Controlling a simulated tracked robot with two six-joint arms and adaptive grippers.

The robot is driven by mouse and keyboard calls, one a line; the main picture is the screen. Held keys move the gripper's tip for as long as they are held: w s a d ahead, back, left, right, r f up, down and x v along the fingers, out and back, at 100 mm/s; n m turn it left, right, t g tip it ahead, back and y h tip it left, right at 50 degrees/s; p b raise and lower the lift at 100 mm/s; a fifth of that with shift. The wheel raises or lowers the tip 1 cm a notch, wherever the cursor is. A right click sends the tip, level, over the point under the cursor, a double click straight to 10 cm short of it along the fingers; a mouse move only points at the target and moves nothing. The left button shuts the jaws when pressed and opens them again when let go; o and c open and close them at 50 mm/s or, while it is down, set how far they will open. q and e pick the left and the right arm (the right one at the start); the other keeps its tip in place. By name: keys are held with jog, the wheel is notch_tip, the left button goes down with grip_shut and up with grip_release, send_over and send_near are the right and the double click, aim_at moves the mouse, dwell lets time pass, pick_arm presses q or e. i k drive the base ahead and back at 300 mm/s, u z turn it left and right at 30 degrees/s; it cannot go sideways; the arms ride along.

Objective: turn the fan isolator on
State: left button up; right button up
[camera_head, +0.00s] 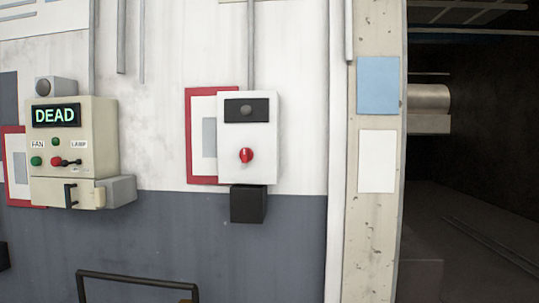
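A white wall box (262,130) hangs at the middle of the view, with a red rotary knob (246,155) on its front. The knob's pale mark looks about upright. Above the knob is a black plate with an unlit grey round lamp (246,110). No name is readable on this box. To the left, a beige control box (98,130) has a display (55,115) reading "DEAD". It carries a "FAN" label (38,145) over a green button (36,161), and a "LAMP" label beside a small dark lever (72,162). Neither gripper is in view.
Red-framed panels sit behind both boxes. A black box (248,204) is under the white box. A dark tubular frame (137,277) stands at the bottom left. A concrete pillar (375,225) borders a dark opening at right. The space before the white box looks clear.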

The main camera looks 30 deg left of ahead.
aim_at(246, 154)
jog(key=u, duration=0.45)
jog(key=i, duration=1.25)
jog(key=u, duration=0.8)
jog(key=k, duration=0.7)
jog(key=u, duration=0.25)
jog(key=i, duration=0.8)
jog(key=z, duration=0.1)
